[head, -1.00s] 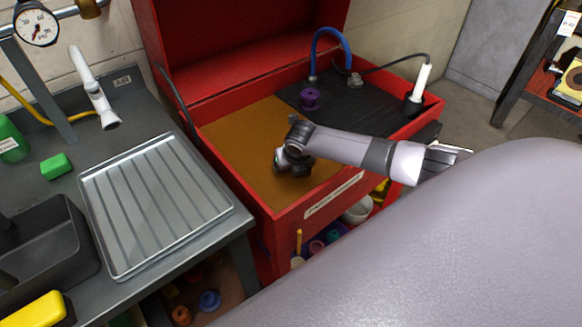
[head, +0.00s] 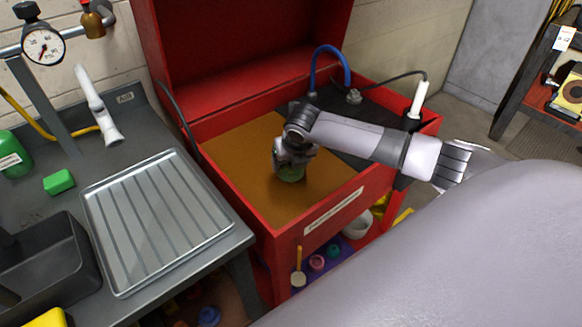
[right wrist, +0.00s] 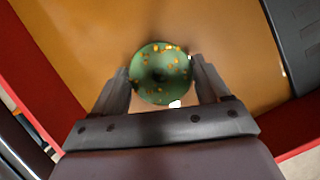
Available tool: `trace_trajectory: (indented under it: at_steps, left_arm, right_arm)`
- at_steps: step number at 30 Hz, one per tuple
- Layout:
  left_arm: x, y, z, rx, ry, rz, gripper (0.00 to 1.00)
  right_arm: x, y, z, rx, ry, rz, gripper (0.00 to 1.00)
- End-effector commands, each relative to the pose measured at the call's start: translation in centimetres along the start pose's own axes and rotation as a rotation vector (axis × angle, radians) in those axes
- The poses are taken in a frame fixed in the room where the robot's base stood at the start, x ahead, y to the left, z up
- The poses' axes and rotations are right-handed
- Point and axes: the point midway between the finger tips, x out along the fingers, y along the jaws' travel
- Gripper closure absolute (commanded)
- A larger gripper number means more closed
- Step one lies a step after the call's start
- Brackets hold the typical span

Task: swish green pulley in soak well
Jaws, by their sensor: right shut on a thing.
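The soak well (head: 240,150) is the brown-orange liquid area on the left side of the red washer. The green pulley (right wrist: 160,70) shows in the right wrist view as a green disc dotted with orange specks. In the head view the pulley (head: 291,174) shows just below the fingers, at or in the brown liquid; how deep it sits is hard to tell. My right gripper (right wrist: 163,80) is shut on the pulley, one finger on each side. It also shows in the head view (head: 292,165), over the well. My left gripper is not in view.
The red lid stands open behind the well. A drain tray (head: 155,220) and grey bin (head: 45,262) are on the left bench.

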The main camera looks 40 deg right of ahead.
Motion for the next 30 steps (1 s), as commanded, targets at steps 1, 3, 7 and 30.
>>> trace_trajectory:
  at_steps: [1,3,7,30]
  left_arm:
    - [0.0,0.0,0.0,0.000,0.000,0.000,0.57]
    - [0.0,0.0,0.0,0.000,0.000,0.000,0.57]
    - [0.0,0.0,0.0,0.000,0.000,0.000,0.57]
    - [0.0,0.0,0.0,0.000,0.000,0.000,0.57]
  right_arm:
    - [-0.6,0.0,0.5,0.001,-0.007,0.002,0.55]
    - [-1.2,0.1,0.7,0.000,-0.008,0.003,0.55]
    - [-2.2,0.1,1.1,0.001,-0.007,0.003,0.55]
    - [-8.1,0.1,3.8,0.001,-0.007,0.003,0.55]
